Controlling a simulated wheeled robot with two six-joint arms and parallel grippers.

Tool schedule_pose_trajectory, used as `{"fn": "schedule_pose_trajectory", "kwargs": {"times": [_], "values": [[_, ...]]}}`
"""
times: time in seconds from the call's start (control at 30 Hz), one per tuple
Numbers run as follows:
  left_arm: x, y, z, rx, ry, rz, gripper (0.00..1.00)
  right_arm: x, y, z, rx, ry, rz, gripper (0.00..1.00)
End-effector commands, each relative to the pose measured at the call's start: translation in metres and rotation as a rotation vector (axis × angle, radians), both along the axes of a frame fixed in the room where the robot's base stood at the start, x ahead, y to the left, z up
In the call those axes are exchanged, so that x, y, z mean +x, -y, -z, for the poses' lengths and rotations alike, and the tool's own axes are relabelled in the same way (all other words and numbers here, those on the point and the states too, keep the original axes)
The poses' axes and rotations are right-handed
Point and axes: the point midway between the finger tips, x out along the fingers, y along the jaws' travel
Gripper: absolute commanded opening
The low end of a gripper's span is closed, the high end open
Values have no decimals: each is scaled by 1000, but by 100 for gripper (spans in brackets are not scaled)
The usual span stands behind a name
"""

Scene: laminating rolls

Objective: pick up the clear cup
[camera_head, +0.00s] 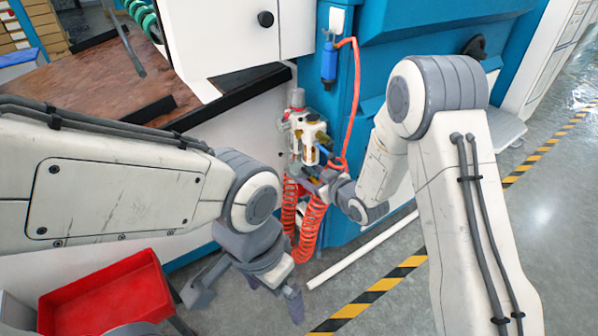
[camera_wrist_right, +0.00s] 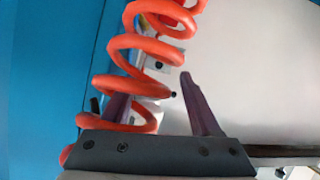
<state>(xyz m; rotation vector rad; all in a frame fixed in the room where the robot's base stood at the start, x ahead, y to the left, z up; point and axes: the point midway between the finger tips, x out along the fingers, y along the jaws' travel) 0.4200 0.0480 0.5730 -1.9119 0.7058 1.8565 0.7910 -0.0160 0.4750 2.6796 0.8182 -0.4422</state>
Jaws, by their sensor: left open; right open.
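In the head view a white fitting with a red cap stands on the blue machine's front. A clear, see-through cup (camera_head: 284,124) seems to sit at its left side, but it is small and its outline is hard to make out. My right gripper (camera_head: 318,178) is just below the fitting, partly hidden by its own wrist. In the right wrist view my right gripper (camera_wrist_right: 152,90) is open. An orange coiled hose crosses in front of its left finger, and no cup is clearly seen between the fingers. My left gripper (camera_head: 245,300) is open and empty, low and away from the fitting.
The orange coiled hose (camera_head: 309,228) hangs beside my right gripper and fills much of the right wrist view (camera_wrist_right: 150,52). A blue cylinder (camera_head: 329,62) is mounted above. A red bin (camera_head: 105,292) is at lower left. Floor with yellow-black tape (camera_head: 385,283) is clear at right.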

Motion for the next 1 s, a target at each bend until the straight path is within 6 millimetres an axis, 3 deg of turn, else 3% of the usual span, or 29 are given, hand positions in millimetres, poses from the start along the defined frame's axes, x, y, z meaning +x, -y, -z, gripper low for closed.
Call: {"fn": "schedule_pose_trajectory", "kwargs": {"times": [0.23,0.4,0.67,0.83,1.0], "values": [[0,0,26,0,0,0,100,26,-14,18,1,3,-1,65],[0,0,31,0,0,0,100,40,-22,22,1,0,1,65],[0,0,30,0,0,0,100,42,-23,21,1,-1,2,65],[0,0,30,0,0,0,100,42,-23,21,0,-1,1,0],[0,0,30,0,0,0,100,42,-23,21,0,-1,1,0]]}}
